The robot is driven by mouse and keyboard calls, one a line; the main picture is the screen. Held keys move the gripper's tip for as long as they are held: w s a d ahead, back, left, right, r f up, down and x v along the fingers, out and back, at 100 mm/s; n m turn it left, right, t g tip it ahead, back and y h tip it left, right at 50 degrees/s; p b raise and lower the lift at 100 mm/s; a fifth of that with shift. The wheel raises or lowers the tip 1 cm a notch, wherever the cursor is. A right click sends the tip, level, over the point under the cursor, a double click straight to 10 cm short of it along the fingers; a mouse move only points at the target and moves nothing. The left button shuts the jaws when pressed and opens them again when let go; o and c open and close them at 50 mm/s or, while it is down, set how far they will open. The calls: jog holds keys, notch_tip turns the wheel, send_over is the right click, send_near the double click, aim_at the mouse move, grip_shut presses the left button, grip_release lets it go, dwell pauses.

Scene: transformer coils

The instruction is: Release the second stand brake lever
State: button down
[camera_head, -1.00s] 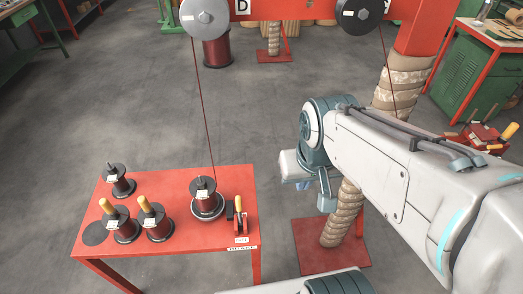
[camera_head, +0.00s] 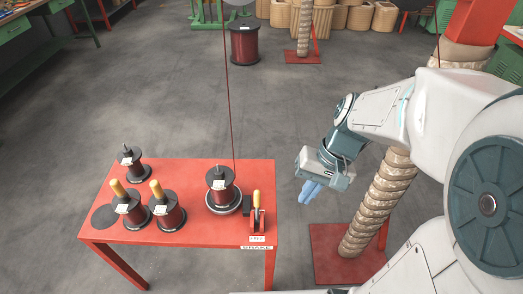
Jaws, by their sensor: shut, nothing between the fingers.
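My gripper (camera_head: 309,191) is right of the table and apart from the lever. Its blue fingers are shut and empty, pointing down. I cannot tell from this view whether this lever is the second one.
Two spools with yellow handles (camera_head: 129,208) (camera_head: 166,206) and a smaller spool (camera_head: 133,164) stand on the table's left. A rope-wrapped post (camera_head: 378,203) on a red base (camera_head: 335,255) stands behind my arm. Grey floor is open beyond the table.

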aim_at(257, 206)
jog(key=w+f+m+t+y+b, duration=0.1)
jog(key=w+f+m+y+b, duration=0.2)
jog(key=w+f+y+b, duration=0.3)
jog(key=w+f+m+t+y+b, duration=0.2)
jog(key=w+f+y+b, duration=0.5)
jog(key=f, duration=1)
jog(key=w+m+b, duration=0.1)
jog(key=w+b, duration=0.1)
jog(key=w, duration=0.1)
jog(key=shift+w+t+b, duration=0.25)
jog(key=shift+t+b, duration=0.05)
jog(key=shift+b, duration=0.05)
jog(key=shift+a+f, duration=0.1)
jog(key=a, duration=0.3)
jog(key=w+a+b, duration=0.1)
jog(key=a, duration=0.2)
jog(key=a+b, duration=0.1)
jog(key=a, duration=0.3)
jog(key=shift+w+f, duration=0.15)
jog(key=shift+f, duration=0.25)
jog(key=shift+s+d+r+b, duration=0.2)
jog(key=shift+s+r, duration=0.15)
jog(key=shift+s, duration=0.15)
jog(key=shift+s+d+r+b, duration=0.2)
jog(key=shift+s+r, duration=0.1)
jog(key=shift+s, duration=0.2)
jog(key=shift+s+d+r, duration=0.1)
jog(key=shift+s+r, duration=0.3)
jog(key=shift+s, duration=0.25)
jog(key=shift+s, duration=0.1)
